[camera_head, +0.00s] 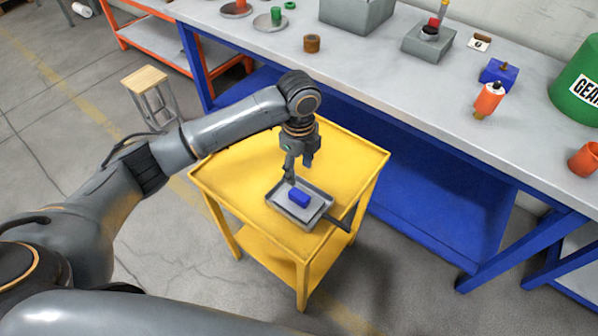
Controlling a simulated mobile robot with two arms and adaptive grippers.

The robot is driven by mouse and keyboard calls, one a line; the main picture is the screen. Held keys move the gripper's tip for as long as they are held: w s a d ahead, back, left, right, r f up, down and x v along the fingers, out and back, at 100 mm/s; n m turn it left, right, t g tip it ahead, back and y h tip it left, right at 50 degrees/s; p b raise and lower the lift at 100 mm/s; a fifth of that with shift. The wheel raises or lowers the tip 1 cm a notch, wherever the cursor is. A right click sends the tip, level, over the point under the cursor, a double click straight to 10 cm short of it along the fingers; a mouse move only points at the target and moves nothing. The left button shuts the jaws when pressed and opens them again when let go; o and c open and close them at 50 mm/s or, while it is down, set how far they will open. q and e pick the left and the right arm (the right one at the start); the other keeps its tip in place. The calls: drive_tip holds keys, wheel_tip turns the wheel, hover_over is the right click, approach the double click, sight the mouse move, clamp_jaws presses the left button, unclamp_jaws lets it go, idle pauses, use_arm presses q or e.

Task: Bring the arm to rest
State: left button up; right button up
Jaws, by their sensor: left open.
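My left arm (228,116) reaches in from the left over a yellow cart (345,160). My left gripper (297,172) points down, open, above the back left part of a grey tray (318,207) on the cart top. A small blue block (299,198) lies in the tray, just below and to the right of the fingers. I see nothing between the fingers. A dark handle (337,222) sticks out at the tray's right front. My right gripper is not in view.
A long grey workbench (375,70) with a blue frame runs behind the cart. It carries an orange bottle-like part (488,99), a brown ring (312,43), and a green drum (577,90). A wooden-topped stool (145,80) stands left. The floor in front is clear.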

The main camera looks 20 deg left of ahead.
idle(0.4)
use_arm(q)
drive_tip(key=s+d+f+n+t+h, duration=0.1)
drive_tip(key=s+d+f+n+h, duration=0.1)
drive_tip(key=s+d+f+n, duration=0.3)
drive_tip(key=s+d+f+n+t+h, duration=0.1)
drive_tip(key=s+d+n, duration=0.2)
drive_tip(key=s, duration=0.4)
drive_tip(key=s+a+n+t+y, duration=0.2)
drive_tip(key=s+a+n+y, duration=0.1)
drive_tip(key=s+a+n, duration=1)
wheel_tip(320, 180, down, 25)
drive_tip(key=m+g, duration=0.1)
drive_tip(key=g, duration=0.1)
drive_tip(key=s+a+f, duration=0.1)
drive_tip(key=s+f, duration=0.7)
drive_tip(key=s, duration=0.1)
drive_tip(key=s+a+f+g, duration=0.1)
drive_tip(key=s+a+f, duration=0.1)
drive_tip(key=s+f, duration=0.7)
drive_tip(key=shift+s+a+f, duration=0.15)
drive_tip(key=shift+a+f, duration=0.1)
